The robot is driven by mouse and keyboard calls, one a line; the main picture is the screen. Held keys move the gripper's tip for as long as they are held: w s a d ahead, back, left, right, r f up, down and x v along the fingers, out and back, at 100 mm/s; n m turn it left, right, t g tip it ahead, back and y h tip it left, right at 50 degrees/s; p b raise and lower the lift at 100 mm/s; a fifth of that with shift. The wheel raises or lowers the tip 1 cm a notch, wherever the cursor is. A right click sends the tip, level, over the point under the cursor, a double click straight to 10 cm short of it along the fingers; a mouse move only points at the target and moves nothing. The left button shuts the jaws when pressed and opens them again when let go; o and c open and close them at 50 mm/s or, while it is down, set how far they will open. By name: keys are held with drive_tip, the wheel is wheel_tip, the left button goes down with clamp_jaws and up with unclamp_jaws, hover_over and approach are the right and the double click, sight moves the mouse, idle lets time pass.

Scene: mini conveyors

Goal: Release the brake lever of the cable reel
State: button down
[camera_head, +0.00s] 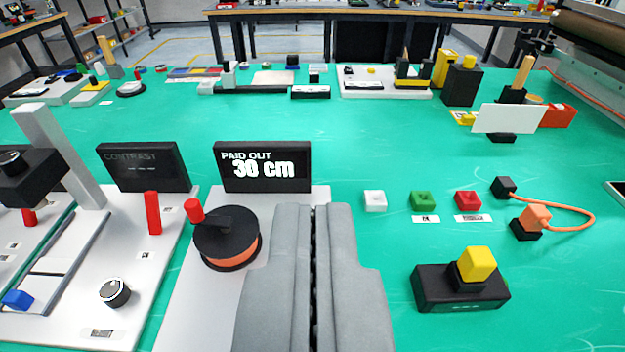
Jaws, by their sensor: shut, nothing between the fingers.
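The cable reel (226,250) is a black-topped drum with an orange band, on a white base plate (195,310) left of my gripper. A red knob (194,210) stands up at the left of its top, beside a black bar (213,223) across the top. I cannot make out a separate brake lever; my fingers hide the plate's right part. A black display (262,167) behind the reel reads "PAID OUT 30 cm". My gripper (314,210) is shut and empty, its grey fingers just right of the reel, with a small gap visible in the picture.
On the left, a white board carries a red post (153,212), a dial (114,292) and a "CONTRAST" display (143,167). On the right are white, green and red buttons (422,201), a black box with a yellow block (476,265), and an orange cable (575,209).

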drive_tip(key=w+f+g, duration=0.4)
drive_tip(key=w+g, duration=0.1)
drive_tip(key=w, duration=0.4)
drive_tip(key=w+f+g, duration=0.3)
drive_tip(key=w+g, duration=0.2)
drive_tip(key=w, duration=0.4)
drive_tip(key=w+f+g, duration=0.4)
drive_tip(key=w+g, duration=0.1)
drive_tip(key=w, duration=0.4)
drive_tip(key=f, duration=0.6)
drive_tip(key=w+f, duration=0.1)
drive_tip(key=f, duration=0.3)
drive_tip(key=shift+w, duration=0.1)
drive_tip(key=s, duration=0.3)
drive_tip(key=shift+f, duration=0.4)
drive_tip(key=shift+s+f, duration=0.15)
drive_tip(key=shift+s, duration=0.25)
